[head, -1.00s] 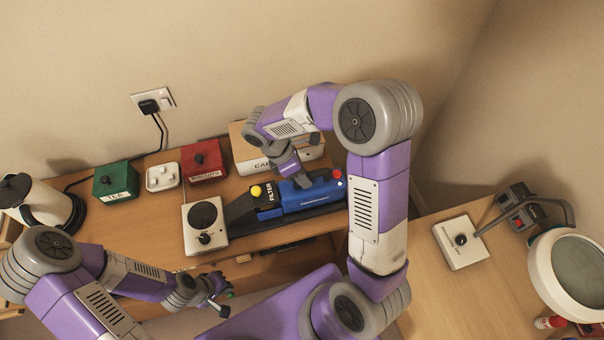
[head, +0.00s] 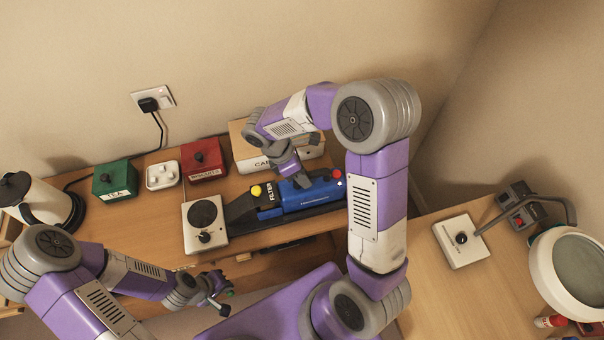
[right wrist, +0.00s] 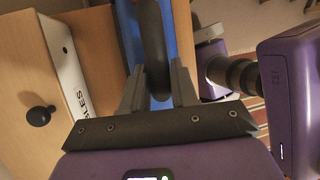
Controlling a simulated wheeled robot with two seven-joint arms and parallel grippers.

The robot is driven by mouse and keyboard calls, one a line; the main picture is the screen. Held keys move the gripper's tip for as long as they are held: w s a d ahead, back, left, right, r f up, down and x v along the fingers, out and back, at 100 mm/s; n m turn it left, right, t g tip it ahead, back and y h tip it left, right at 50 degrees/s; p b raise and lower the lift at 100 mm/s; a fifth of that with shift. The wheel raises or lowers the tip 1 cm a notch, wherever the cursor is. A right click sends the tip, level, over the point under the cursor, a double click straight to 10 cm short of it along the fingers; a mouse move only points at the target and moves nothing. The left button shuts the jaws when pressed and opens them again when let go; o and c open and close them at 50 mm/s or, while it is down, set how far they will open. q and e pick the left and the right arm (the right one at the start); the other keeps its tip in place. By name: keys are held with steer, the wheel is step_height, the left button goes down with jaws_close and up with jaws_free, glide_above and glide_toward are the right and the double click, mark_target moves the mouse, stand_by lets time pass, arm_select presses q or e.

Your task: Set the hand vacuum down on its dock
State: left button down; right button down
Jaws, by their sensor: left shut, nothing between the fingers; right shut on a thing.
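The hand vacuum (head: 292,197) is blue with a black nozzle, a yellow button and a red button. It lies along the desk, and a dark base, which looks like its dock (head: 310,214), shows under it. I cannot tell whether it is fully seated. My right gripper (head: 302,181) is shut on the vacuum's dark handle (right wrist: 153,45), which sits between the fingers in the right wrist view. My left gripper (head: 222,300) is shut and empty, low in front of the desk's front edge, well apart from the vacuum.
A white hotplate (head: 194,241) stands just left of the nozzle. A kettle (head: 40,205) is far left; a lamp (head: 568,262) is far right.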

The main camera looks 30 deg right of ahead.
steer(key=shift+f, duration=0.6)
stand_by(0.8)
steer(key=shift+c, duration=2)
jaws_free()
steer(key=shift+r+p, duration=3.25)
steer(key=shift+r, duration=0.55)
steer(key=shift+f, duration=0.1)
